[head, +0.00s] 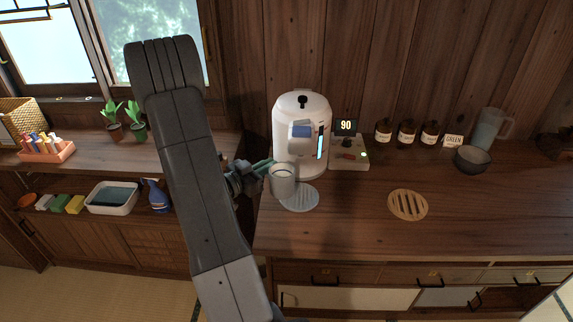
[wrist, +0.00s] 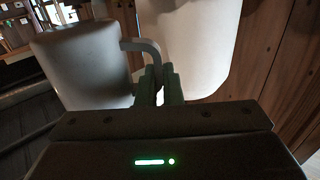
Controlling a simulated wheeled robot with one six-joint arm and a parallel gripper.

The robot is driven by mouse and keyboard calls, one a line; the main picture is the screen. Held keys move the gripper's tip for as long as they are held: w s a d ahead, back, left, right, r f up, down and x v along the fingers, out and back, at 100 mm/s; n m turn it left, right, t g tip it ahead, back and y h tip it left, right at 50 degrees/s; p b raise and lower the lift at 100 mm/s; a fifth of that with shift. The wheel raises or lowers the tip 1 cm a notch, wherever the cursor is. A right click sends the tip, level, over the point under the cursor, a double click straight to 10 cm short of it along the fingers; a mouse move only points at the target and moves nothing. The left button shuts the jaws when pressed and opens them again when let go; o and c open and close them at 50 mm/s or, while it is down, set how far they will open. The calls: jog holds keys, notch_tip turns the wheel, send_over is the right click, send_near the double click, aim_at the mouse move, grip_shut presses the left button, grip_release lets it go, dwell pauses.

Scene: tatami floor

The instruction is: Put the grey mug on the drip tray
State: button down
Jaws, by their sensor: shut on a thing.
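The grey mug (head: 283,184) is held upright in front of the white water dispenser (head: 301,110), just over the back left part of the round blue-grey drip tray (head: 300,199). In the wrist view the mug (wrist: 82,68) is at the left, its handle (wrist: 143,52) reaching to the green fingertips. My gripper (head: 265,166) comes from the left and is shut on the mug's handle. It also shows in the wrist view (wrist: 160,88). I cannot tell whether the mug's base touches the tray. The mug hides part of the tray.
The dispenser's white body (wrist: 190,40) is close to my gripper in the wrist view. A control box reading 90 (head: 349,150) stands right of the dispenser. A round wooden trivet (head: 408,204), several brown jars (head: 407,133), a dark bowl (head: 473,159) and a pitcher (head: 489,130) stand farther right.

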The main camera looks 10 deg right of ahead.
jog(key=p+x, duration=0.1)
jog(key=x, duration=0.6)
jog(key=shift+f, duration=1.85)
jog(key=shift+f+b, duration=0.55)
jog(key=shift+f, duration=0.1)
jog(key=c, duration=1.6)
grip_release()
jog(key=shift+r, duration=0.15)
